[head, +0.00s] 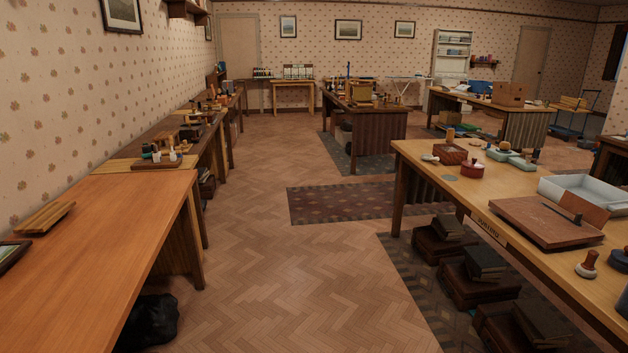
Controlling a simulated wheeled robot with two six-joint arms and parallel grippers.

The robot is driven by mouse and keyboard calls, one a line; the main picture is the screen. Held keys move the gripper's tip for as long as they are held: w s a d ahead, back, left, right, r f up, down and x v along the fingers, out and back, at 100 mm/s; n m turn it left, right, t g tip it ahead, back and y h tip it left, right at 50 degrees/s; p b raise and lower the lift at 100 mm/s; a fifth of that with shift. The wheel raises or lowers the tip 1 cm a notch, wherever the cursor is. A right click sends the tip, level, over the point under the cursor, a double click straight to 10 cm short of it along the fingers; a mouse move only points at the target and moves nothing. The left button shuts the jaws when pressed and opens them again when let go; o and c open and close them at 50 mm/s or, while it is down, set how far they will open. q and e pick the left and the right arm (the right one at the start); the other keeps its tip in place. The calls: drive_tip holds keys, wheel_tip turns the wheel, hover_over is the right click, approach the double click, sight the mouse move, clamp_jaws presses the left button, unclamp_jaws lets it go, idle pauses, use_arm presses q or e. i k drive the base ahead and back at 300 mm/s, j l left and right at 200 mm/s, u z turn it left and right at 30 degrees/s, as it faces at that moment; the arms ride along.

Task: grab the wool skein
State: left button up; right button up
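I cannot make out a wool skein anywhere in the head view. The small items on the far tables are too small to tell apart. Neither of my grippers is in view.
A long wooden table (110,215) runs along the left wall, with a black bag-like thing (152,322) beneath. A cluttered desk (465,192) fills the right, with dark boxes (468,283) underneath. A patterned rug (340,203) lies ahead. The herringbone floor (255,265) between is clear. More desks (368,128) stand beyond.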

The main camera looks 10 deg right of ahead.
sight(450, 133)
drive_tip(key=i+z, duration=0.2)
drive_tip(key=i, duration=0.65)
drive_tip(key=i+j+z, duration=0.15)
drive_tip(key=i, duration=0.7)
drive_tip(key=i+z, duration=0.3)
drive_tip(key=i, duration=0.6)
drive_tip(key=i+j+z, duration=0.1)
drive_tip(key=i+z, duration=0.15)
drive_tip(key=i, duration=0.65)
drive_tip(key=i+z, duration=0.25)
drive_tip(key=i, duration=0.25)
drive_tip(key=i+j+z, duration=0.25)
drive_tip(key=i, duration=0.2)
drive_tip(key=i+j+z, duration=0.2)
drive_tip(key=z, duration=0.75)
